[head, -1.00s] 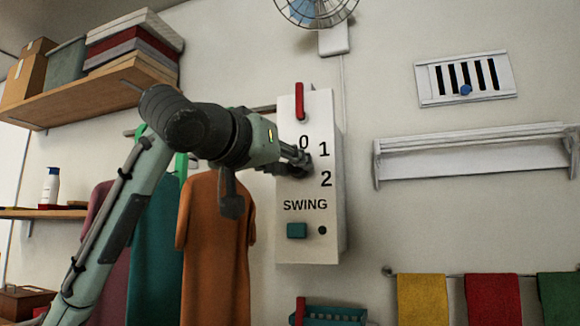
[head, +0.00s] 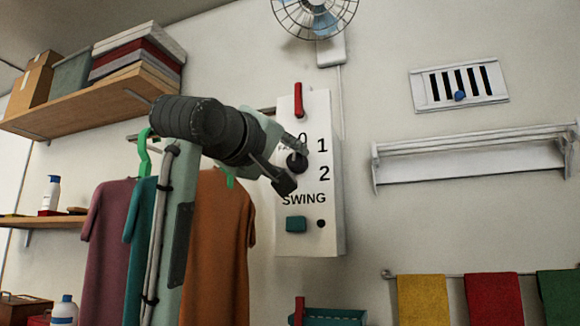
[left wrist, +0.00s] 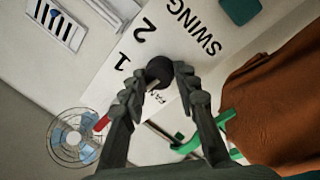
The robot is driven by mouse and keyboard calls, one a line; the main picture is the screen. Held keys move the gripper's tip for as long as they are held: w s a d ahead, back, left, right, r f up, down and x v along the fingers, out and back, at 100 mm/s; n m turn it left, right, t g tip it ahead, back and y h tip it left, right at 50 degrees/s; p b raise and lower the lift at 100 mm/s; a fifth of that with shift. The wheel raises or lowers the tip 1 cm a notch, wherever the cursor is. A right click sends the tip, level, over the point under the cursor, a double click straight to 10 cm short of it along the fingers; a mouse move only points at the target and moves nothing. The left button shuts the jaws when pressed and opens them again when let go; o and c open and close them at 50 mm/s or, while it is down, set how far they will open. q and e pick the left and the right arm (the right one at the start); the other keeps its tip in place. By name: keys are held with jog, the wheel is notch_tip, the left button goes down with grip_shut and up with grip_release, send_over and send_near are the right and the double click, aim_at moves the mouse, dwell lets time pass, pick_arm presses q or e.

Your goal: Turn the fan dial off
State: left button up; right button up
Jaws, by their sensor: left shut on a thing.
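The white fan control box (head: 325,225) hangs on the wall. It is marked 0, 1, 2 and SWING. Its round black fan dial (head: 297,161) sits left of the 1 and 2, below the 0. My left gripper (head: 294,165) is at the dial, coming from the left. In the left wrist view the dial (left wrist: 159,70) lies between the tips of the two fingers (left wrist: 162,80), which are closed on its sides. I cannot tell which number the dial points to. The wall fan (head: 315,12) is above the box and also shows in the left wrist view (left wrist: 75,137).
A red lever (head: 298,100) is at the top of the box, a teal swing button (head: 296,224) below. Hanging clothes (head: 222,235) are behind my left arm. A wall shelf (head: 470,160) and vent (head: 460,85) are to the right. The wall between is bare.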

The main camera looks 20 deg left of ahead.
pick_arm(q)
jog(key=shift+n, duration=0.9)
pick_arm(e)
jog(key=shift+v, duration=0.75)
jog(key=shift+d+r, duration=0.1)
pick_arm(q)
jog(key=o, duration=1.2)
jog(key=shift+c, duration=0.2)
pick_arm(e)
jog(key=shift+w, duration=0.1)
pick_arm(q)
jog(key=s+a+f, duration=0.1)
jog(key=s, duration=1)
jog(key=shift+s+f, duration=0.25)
jog(key=shift+s, duration=0.15)
jog(key=shift+a, duration=0.1)
